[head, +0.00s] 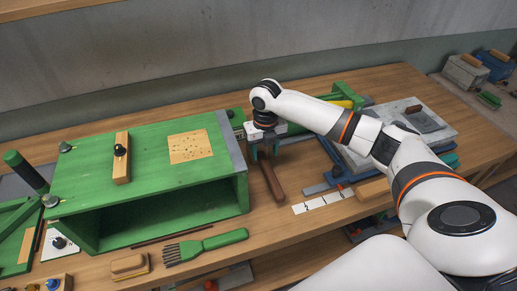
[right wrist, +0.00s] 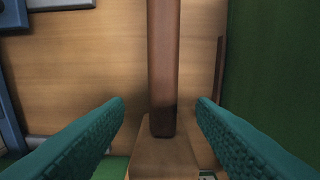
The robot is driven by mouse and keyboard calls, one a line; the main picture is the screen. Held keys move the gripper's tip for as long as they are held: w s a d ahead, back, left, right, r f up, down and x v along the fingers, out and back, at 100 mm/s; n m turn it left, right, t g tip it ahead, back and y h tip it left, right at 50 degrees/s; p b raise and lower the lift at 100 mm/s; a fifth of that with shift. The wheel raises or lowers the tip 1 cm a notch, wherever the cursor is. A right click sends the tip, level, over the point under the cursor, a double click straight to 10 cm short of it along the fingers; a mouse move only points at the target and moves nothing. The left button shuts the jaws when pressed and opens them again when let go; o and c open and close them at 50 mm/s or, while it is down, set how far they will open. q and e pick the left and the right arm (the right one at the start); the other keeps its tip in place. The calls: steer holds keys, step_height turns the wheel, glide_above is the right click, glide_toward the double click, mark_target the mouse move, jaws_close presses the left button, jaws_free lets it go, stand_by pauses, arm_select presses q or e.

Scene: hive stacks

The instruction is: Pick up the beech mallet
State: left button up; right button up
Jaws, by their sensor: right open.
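The beech mallet shows in the right wrist view as a brown handle (right wrist: 164,60) running down from the top edge to a paler block-like head (right wrist: 165,158) at the bottom. In the head view its dark handle (head: 271,181) lies on the bench, right of the green box; its head is hidden by my right gripper. My right gripper (head: 264,153) points down over it. In the right wrist view its teal fingers (right wrist: 160,103) are open, one on each side of the mallet, with gaps beside the handle. My left gripper is not in view.
The large green box (head: 95,170) stands close left of my right gripper. A green-handled fork (head: 205,245) and a wooden block (head: 129,266) lie in front. A white strip (head: 322,201) and a grey slab (head: 405,130) are to the right.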

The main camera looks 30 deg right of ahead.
mark_target(264, 158)
steer(key=shift+f, duration=0.4)
steer(key=shift+w+f, duration=0.1)
steer(key=shift+f, duration=0.2)
step_height(264, 158, down, 4)
steer(key=shift+a+f+p, duration=0.15)
steer(key=shift+f+p, duration=0.05)
steer(key=shift+p, duration=0.75)
steer(key=shift+f, duration=0.3)
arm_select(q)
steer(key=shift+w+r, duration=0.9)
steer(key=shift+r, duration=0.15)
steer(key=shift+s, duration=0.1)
arm_select(e)
steer(key=shift+c, duration=0.5)
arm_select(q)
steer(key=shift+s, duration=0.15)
arm_select(e)
steer(key=shift+r, duration=0.1)
jaws_close()
